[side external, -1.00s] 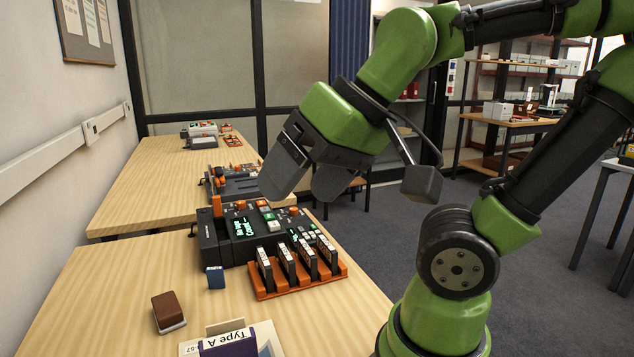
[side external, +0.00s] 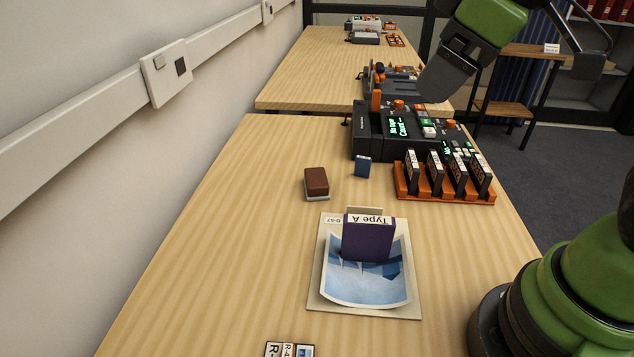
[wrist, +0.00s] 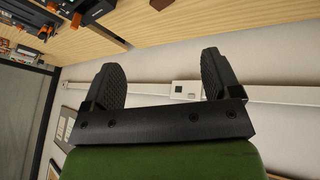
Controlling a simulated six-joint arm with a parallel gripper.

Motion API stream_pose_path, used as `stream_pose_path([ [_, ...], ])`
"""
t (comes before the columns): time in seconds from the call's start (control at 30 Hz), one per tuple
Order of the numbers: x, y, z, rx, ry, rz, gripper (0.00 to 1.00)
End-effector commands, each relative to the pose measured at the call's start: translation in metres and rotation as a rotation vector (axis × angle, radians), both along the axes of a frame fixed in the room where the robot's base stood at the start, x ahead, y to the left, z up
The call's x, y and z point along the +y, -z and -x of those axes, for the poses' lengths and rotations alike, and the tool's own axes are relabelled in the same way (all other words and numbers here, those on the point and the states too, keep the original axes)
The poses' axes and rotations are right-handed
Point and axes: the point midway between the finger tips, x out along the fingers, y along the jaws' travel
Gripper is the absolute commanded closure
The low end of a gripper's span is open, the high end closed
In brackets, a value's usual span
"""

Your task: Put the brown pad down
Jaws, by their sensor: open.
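The brown pad (side external: 316,182) is a small block with a brown top and a pale base. It rests on the wooden table, left of the small blue block (side external: 363,166) and apart from it. My gripper (side external: 447,73) is in the air above and behind the black device, well away from the pad. In the wrist view my gripper (wrist: 165,82) shows two dark ridged fingers spread wide apart, with nothing between them.
A black device (side external: 368,130) with lit displays stands behind an orange rack (side external: 440,196) of several upright cartridges. A purple box (side external: 368,243) labelled Type A stands on a pale folder (side external: 335,295) with a curled blue print. The table's left part is clear.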

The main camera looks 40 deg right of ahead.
Motion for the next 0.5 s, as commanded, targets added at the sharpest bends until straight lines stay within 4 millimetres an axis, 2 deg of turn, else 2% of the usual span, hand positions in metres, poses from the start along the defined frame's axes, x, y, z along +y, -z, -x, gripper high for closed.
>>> stream_pose_path([
  [0.03, -0.002, 0.008, -0.020, 0.035, -0.115, 0.098, 0.17],
  [0.1, -0.004, 0.020, -0.045, 0.072, -0.290, 0.238, 0.17],
  [0.27, -0.005, 0.057, -0.100, 0.170, -0.711, 0.531, 0.17],
  [0.4, 0.001, 0.104, -0.142, 0.260, -1.107, 0.760, 0.17],
  [0.5, 0.007, 0.141, -0.164, 0.316, -1.380, 0.897, 0.17],
])
